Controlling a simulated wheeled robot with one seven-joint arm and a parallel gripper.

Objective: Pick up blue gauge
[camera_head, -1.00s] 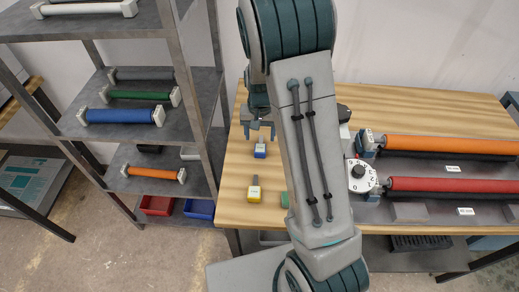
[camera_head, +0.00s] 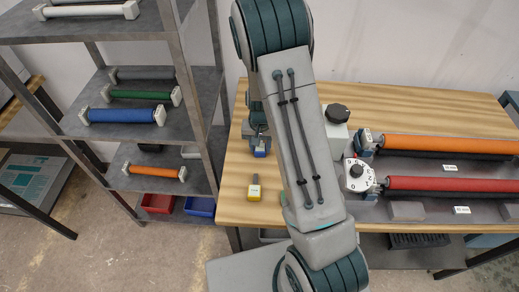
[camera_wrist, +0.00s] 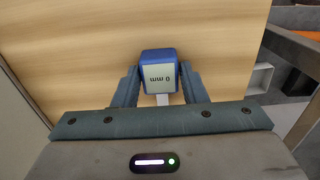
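The blue gauge (camera_head: 260,153) is near the left end of the wooden table. In the wrist view, the blue gauge (camera_wrist: 159,57) shows its light display, reading "0 mm" upside down, with a pale stem towards my palm. My gripper (camera_wrist: 159,68) has one finger on each side of the gauge. Narrow gaps seem to show between the fingertips and its sides, so it looks open around it. In the head view my gripper (camera_head: 257,143) is low over the table at the gauge, partly hidden by my arm.
A yellow gauge (camera_head: 254,188) lies nearer the front edge, and a green object (camera_head: 284,200) is mostly hidden behind my arm. A white device with a black knob (camera_head: 337,114) and orange (camera_head: 440,144) and red (camera_head: 445,185) rollers are to the right. A metal shelf (camera_head: 205,110) stands left.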

